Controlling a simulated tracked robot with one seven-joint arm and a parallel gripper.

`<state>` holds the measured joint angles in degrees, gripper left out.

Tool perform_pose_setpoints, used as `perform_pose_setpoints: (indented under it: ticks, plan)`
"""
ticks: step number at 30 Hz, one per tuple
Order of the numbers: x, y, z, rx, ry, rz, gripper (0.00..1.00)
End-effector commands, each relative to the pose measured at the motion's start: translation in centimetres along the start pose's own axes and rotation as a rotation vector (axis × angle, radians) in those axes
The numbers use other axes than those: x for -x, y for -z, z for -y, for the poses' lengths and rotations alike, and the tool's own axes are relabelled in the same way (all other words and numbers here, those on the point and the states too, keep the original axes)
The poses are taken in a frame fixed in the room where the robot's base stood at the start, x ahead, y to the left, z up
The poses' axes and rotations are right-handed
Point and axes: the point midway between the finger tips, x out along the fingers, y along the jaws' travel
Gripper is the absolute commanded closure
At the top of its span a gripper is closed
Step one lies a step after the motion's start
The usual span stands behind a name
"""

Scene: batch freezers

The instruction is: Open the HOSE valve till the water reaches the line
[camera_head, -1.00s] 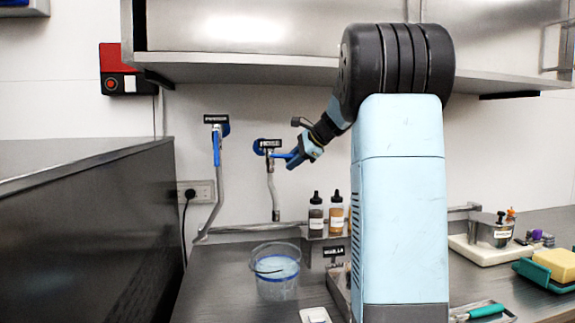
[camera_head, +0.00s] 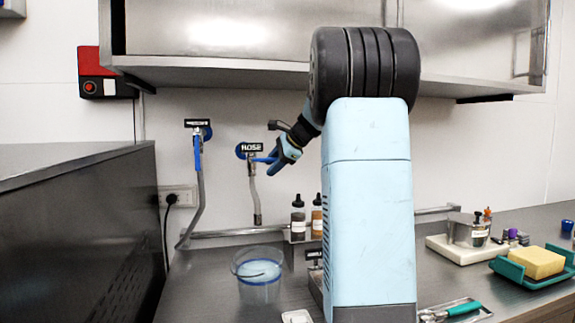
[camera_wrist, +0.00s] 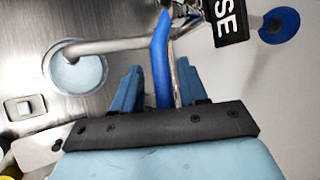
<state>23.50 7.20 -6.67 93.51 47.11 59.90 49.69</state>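The HOSE valve sits on the back wall under its black HOSE sign (camera_head: 251,147). Its blue lever (camera_head: 265,160) points right, roughly level, towards my gripper (camera_head: 275,167). In the wrist view, the lever (camera_wrist: 161,70) lies between the two blue fingers of my gripper (camera_wrist: 158,85). The fingers are apart, with a gap at the lever's left; contact on its right is unclear. The clear bucket (camera_head: 240,268) stands on the counter below the hose pipe (camera_head: 254,190) and holds pale blue water.
A second valve with a blue lever (camera_head: 197,152) hanging down is left of the HOSE valve. Two bottles (camera_head: 298,218) stand right of the bucket. A dark cabinet (camera_head: 80,235) is at left, and a steel shelf (camera_head: 220,70) overhangs the wall.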

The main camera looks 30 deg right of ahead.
Motion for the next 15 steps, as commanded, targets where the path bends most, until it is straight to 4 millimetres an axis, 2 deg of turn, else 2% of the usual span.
perform_pose_setpoints:
  ticks: [8, 11, 15]
  plan:
    - [0.8, 0.4, 0.1, -0.004, 0.006, -0.005, 0.57]
    - [1.9, 0.4, 0.1, -0.003, 0.008, -0.006, 0.57]
    - [4.4, 0.4, 0.1, -0.003, 0.008, -0.006, 0.57]
